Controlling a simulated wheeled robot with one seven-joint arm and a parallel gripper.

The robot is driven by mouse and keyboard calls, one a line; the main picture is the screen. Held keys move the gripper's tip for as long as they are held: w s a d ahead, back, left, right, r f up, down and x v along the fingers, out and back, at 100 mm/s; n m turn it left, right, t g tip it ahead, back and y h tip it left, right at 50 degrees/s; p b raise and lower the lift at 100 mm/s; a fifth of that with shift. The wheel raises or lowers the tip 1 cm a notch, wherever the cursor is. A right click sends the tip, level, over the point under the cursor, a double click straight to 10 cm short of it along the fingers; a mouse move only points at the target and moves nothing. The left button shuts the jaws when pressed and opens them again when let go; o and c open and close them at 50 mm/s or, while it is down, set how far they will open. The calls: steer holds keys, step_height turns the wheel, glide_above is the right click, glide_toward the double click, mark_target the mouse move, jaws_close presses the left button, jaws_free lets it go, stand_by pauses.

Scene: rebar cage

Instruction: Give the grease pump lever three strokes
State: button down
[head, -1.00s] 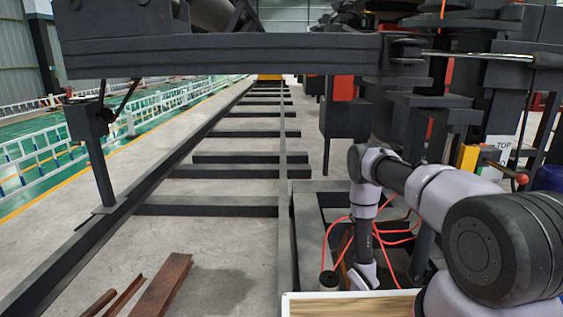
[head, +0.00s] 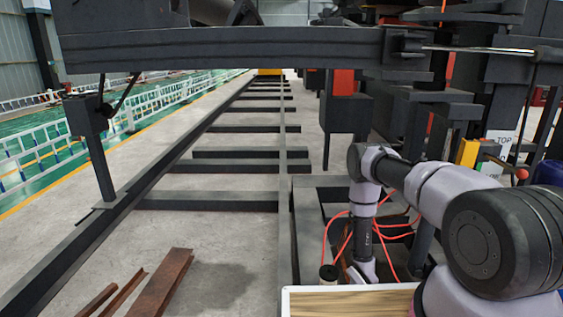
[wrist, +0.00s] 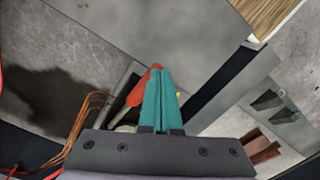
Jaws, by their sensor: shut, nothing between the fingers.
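My gripper shows in the wrist view as two teal fingers (wrist: 160,98), pressed together with nothing between them. A red lever-like grip (wrist: 137,93) lies just left of and partly behind the fingers, its tip near the fingertips. It looks like the pump lever, but its body is mostly hidden, and I cannot tell whether the fingers touch it. In the head view my wrist points down beside orange hoses (head: 399,232), with the fingers hidden.
A pale tray edge (head: 286,303) with a wooden inside is near the front. A dark-sided spool (head: 329,277) stands beside my wrist. Rusty steel pieces (head: 163,284) lie at front left. A dark beam (head: 220,48) crosses above. A red-knobbed handle (head: 521,174) is at right.

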steer(key=w+r, duration=0.6)
steer(key=r, duration=0.4)
steer(key=shift+w+r, duration=0.3)
steer(key=shift+w, duration=0.05)
